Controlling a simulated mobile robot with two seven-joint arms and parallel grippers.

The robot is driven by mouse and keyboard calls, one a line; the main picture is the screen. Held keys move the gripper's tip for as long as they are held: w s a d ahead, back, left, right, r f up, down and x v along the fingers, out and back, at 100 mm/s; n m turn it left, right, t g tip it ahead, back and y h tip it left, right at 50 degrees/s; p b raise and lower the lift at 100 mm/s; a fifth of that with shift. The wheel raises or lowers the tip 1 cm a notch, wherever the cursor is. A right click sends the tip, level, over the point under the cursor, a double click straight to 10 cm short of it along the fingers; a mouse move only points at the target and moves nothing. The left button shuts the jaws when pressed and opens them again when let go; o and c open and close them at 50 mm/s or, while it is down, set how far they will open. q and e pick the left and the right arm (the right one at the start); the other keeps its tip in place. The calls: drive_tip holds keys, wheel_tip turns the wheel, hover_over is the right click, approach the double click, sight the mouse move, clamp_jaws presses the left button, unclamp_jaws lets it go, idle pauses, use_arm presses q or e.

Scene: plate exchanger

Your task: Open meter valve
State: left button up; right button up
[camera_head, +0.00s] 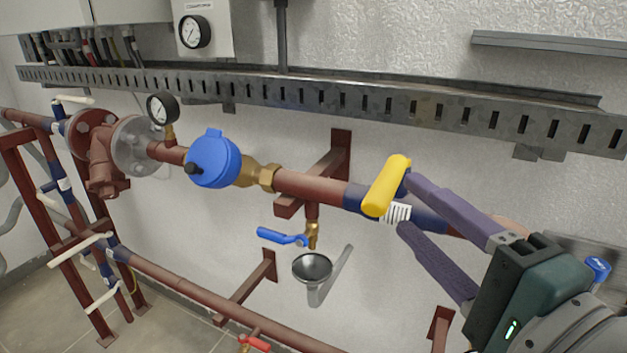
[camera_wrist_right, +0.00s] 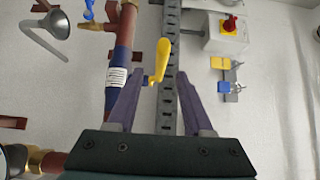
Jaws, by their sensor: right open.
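The yellow valve handle (camera_head: 387,186) sits on the blue part of the upper pipe (camera_head: 432,222), to the right of the round blue meter (camera_head: 213,160). My right gripper (camera_head: 405,203) is open at the handle, coming from the right. In the head view its upper fingertip is close by the handle's right side. In the right wrist view the yellow handle (camera_wrist_right: 162,58) shows ahead of the open fingers (camera_wrist_right: 160,80), its lower end near the left fingertip. I cannot tell whether they touch. My left gripper is not in view.
A smaller blue lever (camera_head: 282,237) and a funnel (camera_head: 312,267) hang below the pipe. A slotted metal tray (camera_head: 300,95) runs along the wall above. A pressure gauge (camera_head: 162,108) stands on the pipe at left. A lower red pipe (camera_head: 200,290) crosses below.

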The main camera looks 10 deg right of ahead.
sight(391, 177)
drive_tip(key=shift+w+r, duration=0.1)
drive_tip(key=shift+w, duration=0.3)
drive_tip(key=w+a, duration=0.1)
drive_tip(key=w, duration=0.7)
drive_tip(key=shift+w+a, duration=0.3)
drive_tip(key=shift+a, duration=0.1)
clamp_jaws()
idle(0.7)
